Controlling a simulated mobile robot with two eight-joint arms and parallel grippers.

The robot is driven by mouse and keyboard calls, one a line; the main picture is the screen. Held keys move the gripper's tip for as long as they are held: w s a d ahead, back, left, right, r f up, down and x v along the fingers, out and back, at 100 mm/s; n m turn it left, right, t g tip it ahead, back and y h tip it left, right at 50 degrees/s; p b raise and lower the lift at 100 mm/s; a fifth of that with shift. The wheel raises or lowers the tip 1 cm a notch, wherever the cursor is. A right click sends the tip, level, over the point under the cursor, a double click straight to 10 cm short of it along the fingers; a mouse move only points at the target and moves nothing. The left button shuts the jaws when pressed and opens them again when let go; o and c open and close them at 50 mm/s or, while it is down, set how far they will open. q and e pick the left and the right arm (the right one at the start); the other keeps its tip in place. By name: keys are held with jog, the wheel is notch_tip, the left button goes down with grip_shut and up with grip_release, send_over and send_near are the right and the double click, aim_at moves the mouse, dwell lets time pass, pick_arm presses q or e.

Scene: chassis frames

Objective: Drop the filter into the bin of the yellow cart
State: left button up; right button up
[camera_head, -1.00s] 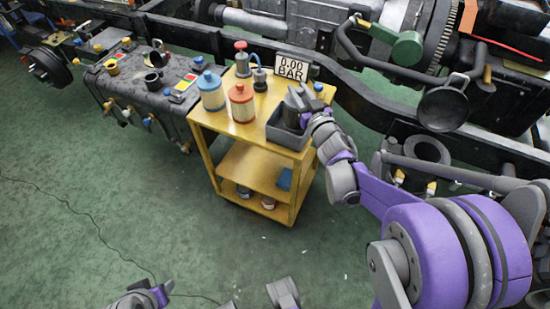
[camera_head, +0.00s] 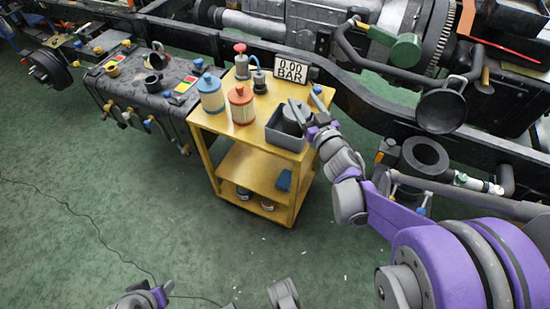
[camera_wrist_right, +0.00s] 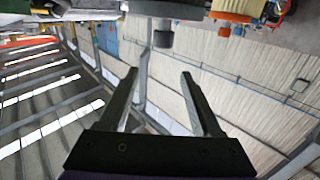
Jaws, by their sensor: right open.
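The yellow cart (camera_head: 240,158) stands mid-view in the head view. Its grey bin (camera_head: 285,139) sits at the right end of the top shelf. A dark grey cylindrical filter (camera_head: 290,122) is in the bin, its top showing above the rim. My right gripper (camera_head: 299,111) is open and empty, just above and to the right of the bin. The right wrist view shows its two fingers (camera_wrist_right: 160,85) apart with nothing between them. Grey and purple parts of mine show at the bottom edge; I cannot tell the left jaws' state.
A blue-topped canister (camera_head: 211,95), an orange canister (camera_head: 241,105), a red-topped pump (camera_head: 241,62) and a 0.00 BAR gauge (camera_head: 291,69) share the top shelf. The dark chassis frame (camera_head: 375,100) runs behind the cart. Green floor is clear left of the cart.

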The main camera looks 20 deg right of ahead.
jog(key=s, duration=0.6)
jog(key=shift+s+a+p, duration=0.3)
